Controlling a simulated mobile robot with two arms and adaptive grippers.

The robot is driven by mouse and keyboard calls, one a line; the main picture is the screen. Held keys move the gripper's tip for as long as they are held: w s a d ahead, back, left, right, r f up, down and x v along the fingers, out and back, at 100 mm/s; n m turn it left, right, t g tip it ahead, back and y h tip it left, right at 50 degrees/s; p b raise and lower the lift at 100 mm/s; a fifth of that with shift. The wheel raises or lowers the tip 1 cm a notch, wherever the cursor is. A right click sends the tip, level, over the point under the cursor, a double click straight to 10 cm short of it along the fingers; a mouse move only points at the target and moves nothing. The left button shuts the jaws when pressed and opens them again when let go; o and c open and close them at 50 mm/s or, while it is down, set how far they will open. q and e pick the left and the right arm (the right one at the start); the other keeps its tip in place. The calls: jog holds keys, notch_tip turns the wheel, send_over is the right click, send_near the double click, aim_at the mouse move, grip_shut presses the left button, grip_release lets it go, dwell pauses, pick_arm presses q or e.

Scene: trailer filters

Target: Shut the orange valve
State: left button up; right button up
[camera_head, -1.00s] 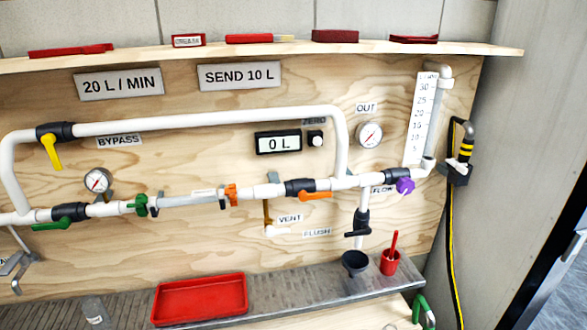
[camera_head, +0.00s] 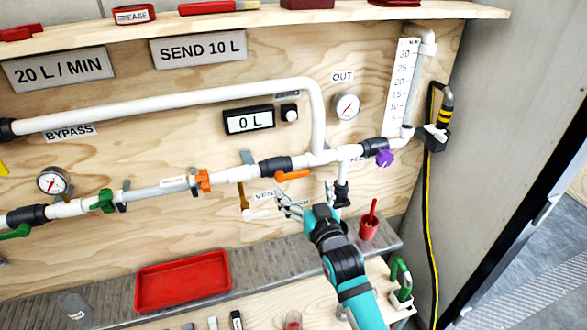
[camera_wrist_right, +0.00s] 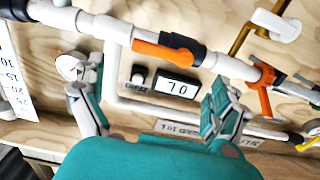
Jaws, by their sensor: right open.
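The orange valve has an orange lever (camera_head: 293,176) on a black body (camera_head: 275,167) in the white pipe. The lever lies roughly along the pipe, pointing right in the head view. My right gripper (camera_head: 309,202) is open and empty, just below the lever in the head view and apart from it. In the right wrist view the lever (camera_wrist_right: 160,52) lies above the space between the spread fingers (camera_wrist_right: 147,85), across the top of the picture. My left gripper is out of view.
An orange fitting (camera_head: 203,181) sits left on the same pipe. A purple knob (camera_head: 385,158) is to the right. The vent tap (camera_head: 255,214) hangs close by. A red cup (camera_head: 369,227) and a red tray (camera_head: 183,281) stand below. The display (camera_head: 248,120) reads 0 L.

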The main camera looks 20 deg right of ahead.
aim_at(295, 175)
jog(key=w+p, duration=0.1)
jog(key=w, duration=0.5)
jog(key=shift+w+a+r, duration=0.1)
jog(key=shift+w, duration=0.75)
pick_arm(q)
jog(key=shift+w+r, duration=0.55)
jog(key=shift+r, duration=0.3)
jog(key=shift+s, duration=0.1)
pick_arm(e)
jog(key=c, duration=1.5)
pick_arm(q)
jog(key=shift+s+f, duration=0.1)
pick_arm(e)
jog(key=shift+w+f, duration=0.15)
jog(key=shift+f, duration=0.1)
jog(key=shift+c, duration=0.3)
